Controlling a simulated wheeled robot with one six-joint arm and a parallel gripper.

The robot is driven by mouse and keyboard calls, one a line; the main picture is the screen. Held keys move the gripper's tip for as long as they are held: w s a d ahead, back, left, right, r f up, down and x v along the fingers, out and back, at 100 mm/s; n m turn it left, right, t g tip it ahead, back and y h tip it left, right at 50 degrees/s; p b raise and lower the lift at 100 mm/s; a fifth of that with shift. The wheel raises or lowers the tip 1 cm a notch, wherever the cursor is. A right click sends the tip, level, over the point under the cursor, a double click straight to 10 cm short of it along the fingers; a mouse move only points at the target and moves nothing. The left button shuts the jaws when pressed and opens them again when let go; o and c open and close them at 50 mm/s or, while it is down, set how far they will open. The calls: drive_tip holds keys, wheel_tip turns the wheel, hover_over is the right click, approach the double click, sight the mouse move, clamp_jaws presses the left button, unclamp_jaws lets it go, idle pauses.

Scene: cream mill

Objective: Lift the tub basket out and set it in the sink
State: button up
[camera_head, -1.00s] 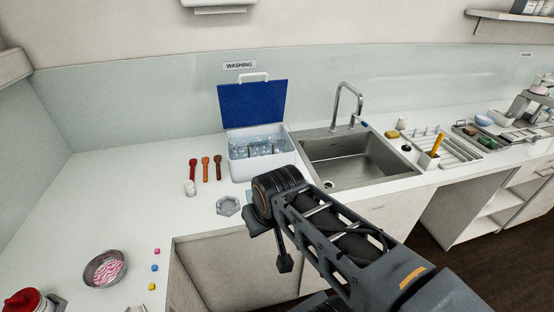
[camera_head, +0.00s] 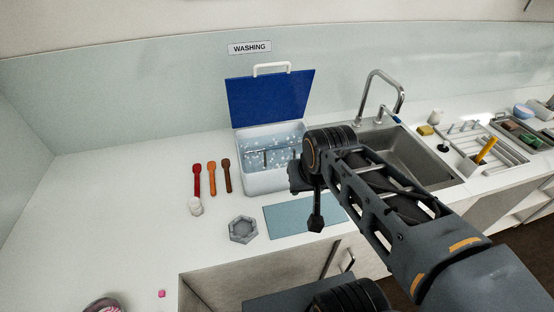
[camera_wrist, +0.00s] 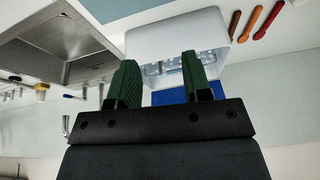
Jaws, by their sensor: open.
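The white tub (camera_head: 268,183) stands on the counter under the WASHING sign, its blue lid (camera_head: 272,97) raised at the back. Inside are pale bubbly contents and a thin grey bar (camera_head: 265,156), seemingly the basket's handle; the rest of the basket is hard to make out. The steel sink (camera_head: 432,172) is right of the tub, partly hidden by my arm. In the wrist view, which is upside down, my gripper (camera_wrist: 160,68) is open and empty, its green fingers in front of the tub (camera_wrist: 172,36). The sink (camera_wrist: 72,72) shows at left there.
A tall faucet (camera_head: 378,88) stands behind the sink. Several spatulas (camera_head: 211,180), a small white item (camera_head: 195,206) and a grey hexagonal dish (camera_head: 243,229) lie left of my arm. A blue mat (camera_head: 285,218) lies before the tub. A drying rack (camera_head: 490,150) is right of the sink.

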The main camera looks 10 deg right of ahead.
drive_tip(key=w+r+m+g+b, duration=0.1)
drive_tip(key=w+r+m, duration=0.2)
drive_tip(key=w+m, duration=0.55)
drive_tip(key=m+g+y+b, duration=0.1)
drive_tip(key=m+b, duration=0.1)
drive_tip(key=m, duration=0.7)
approach(276, 146)
drive_tip(key=x, duration=0.4)
drive_tip(key=shift+w+f, duration=0.2)
drive_tip(key=shift+w, duration=0.05)
drive_tip(key=shift+p+x, duration=0.65)
drive_tip(key=shift+x, duration=2.3)
drive_tip(key=shift+s, duration=0.2)
